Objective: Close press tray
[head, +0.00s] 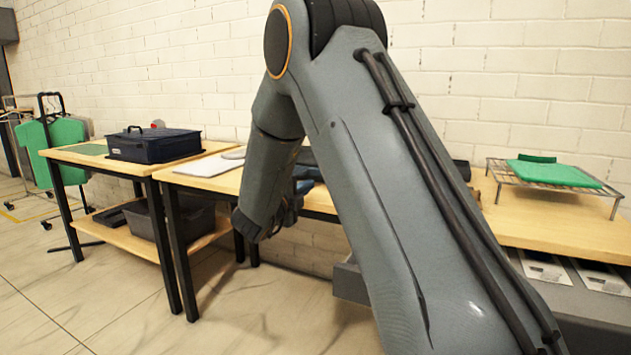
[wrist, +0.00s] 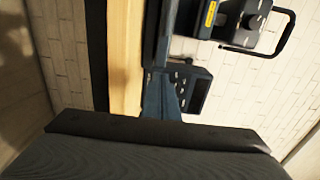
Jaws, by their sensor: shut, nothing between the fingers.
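My gripper (head: 287,213) hangs low beside the table's front edge, partly hidden by my forearm; it looks shut and empty. The wrist view, turned on its side, shows a dark machine (wrist: 235,22) with a yellow label and a black loop handle, which looks like the press. A dark bracket-like part (wrist: 165,95) sits below it. A broad dark grey ribbed panel (wrist: 140,158) with a darker rim fills the bottom, close to the camera; I cannot tell for sure whether it is the press tray. In the head view my arm hides most of the press area.
A wooden table (head: 560,228) bears a wire rack (head: 603,190) with folded green cloth (head: 555,173). On the left, a table holds a dark blue bin (head: 150,146); a grey tote (head: 180,215) stands on its lower shelf. A brick wall stands behind.

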